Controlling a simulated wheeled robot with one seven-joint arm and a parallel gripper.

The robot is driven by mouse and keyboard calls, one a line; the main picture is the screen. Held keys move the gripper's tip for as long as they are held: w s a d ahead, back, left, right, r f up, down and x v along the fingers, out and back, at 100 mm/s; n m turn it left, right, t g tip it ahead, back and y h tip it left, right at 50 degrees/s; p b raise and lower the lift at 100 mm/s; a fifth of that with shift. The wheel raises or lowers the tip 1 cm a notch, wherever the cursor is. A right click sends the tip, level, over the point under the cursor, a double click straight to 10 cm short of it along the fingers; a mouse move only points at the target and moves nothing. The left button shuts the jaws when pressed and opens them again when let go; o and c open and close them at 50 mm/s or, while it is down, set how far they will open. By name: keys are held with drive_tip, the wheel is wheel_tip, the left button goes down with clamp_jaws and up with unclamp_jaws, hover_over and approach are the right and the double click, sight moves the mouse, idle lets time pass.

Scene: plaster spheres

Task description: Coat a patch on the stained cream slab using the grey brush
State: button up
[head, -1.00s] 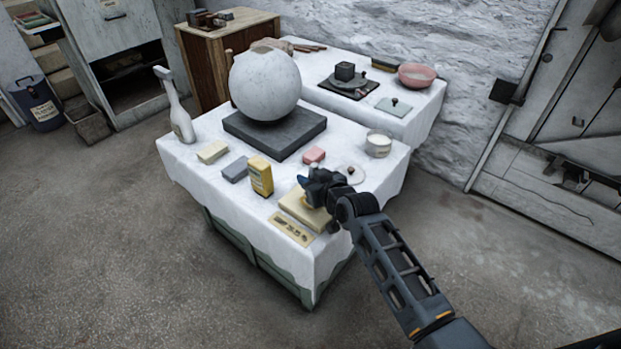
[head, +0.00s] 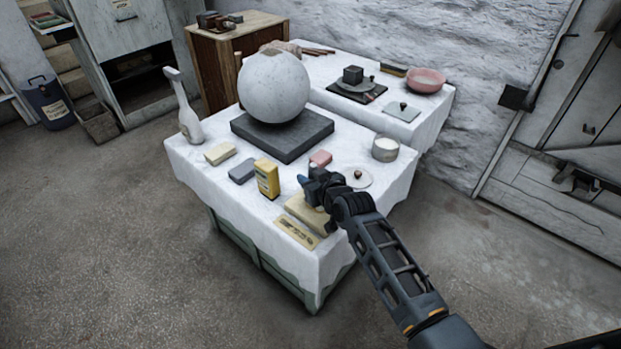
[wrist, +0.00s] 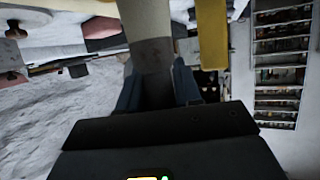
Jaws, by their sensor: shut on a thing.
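The cream slab (head: 295,208) lies near the front corner of the cloth-covered table, partly hidden by my gripper. My gripper (head: 311,190) is low over the slab, with a blue fingertip showing at its left. In the wrist view my gripper (wrist: 155,88) is shut on the grey brush (wrist: 153,55), which runs upward between the blue fingers, grey below and cream above. The brush's far end is cut off by the picture edge. In the head view the brush is hidden, so I cannot tell whether it touches the slab. I cannot make out stains.
A yellow box (head: 267,178) stands left of the slab, with a grey block (head: 242,171) and cream block (head: 220,153) beyond. A pink block (head: 320,159), white lid (head: 356,178) and white tub (head: 385,148) are behind. The sphere (head: 273,88) stands on a dark plinth (head: 314,131).

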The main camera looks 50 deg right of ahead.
drive_tip(key=shift+f+b, duration=0.35)
drive_tip(key=shift+f, duration=0.15)
drive_tip(key=shift+s+r, duration=0.1)
drive_tip(key=shift+s, duration=0.6)
drive_tip(key=shift+w, duration=0.1)
drive_tip(key=shift+w, duration=1.4)
drive_tip(key=shift+s, duration=1.55)
drive_tip(key=shift+w, duration=0.1)
